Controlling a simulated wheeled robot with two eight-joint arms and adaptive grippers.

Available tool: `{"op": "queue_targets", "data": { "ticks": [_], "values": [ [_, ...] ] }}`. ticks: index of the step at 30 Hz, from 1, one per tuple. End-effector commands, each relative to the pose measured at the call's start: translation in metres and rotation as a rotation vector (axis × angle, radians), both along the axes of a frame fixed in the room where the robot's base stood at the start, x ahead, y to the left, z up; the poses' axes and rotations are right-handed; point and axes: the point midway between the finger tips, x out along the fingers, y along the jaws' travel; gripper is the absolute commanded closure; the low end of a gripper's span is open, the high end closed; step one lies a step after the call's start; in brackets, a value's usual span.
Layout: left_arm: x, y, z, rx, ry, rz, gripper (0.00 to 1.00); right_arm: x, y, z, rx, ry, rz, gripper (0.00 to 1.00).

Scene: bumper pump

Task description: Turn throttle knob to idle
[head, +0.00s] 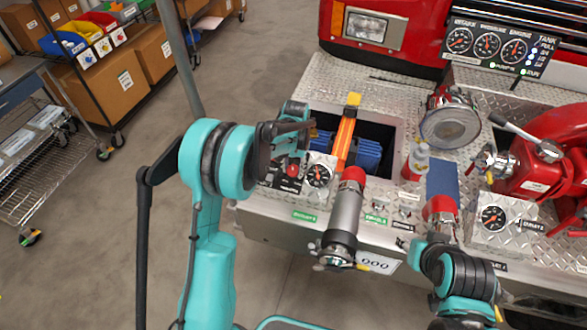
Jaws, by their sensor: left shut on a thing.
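A red knob (292,171), which I take to be the throttle knob, sits on a small panel at the left end of the bumper deck, just left of a round gauge (318,176). My left gripper (290,160) comes down over it from above and is shut on it. Part of the knob and its panel is hidden by my left wrist, so I cannot read the knob's setting.
An open well (378,130) holds blue hose and an orange-yellow tool (345,130). A grey, red-ended pipe (345,215), a white-and-red bottle (417,160) and a second gauge (493,217) stand nearby. Shelving (40,150) is at far left; the floor between is clear.

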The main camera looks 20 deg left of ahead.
Motion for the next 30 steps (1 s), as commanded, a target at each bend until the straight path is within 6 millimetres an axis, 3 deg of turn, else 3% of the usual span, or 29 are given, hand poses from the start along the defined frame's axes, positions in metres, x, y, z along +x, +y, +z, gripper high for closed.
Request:
{"op": "queue_targets", "data": {
  "ticks": [30],
  "values": [
    [-0.002,0.006,-0.003,-0.482,0.016,0.799,0.92,0.0,0.0,-0.024,0.0,0.0,0.0,0.6]
  ]
}}
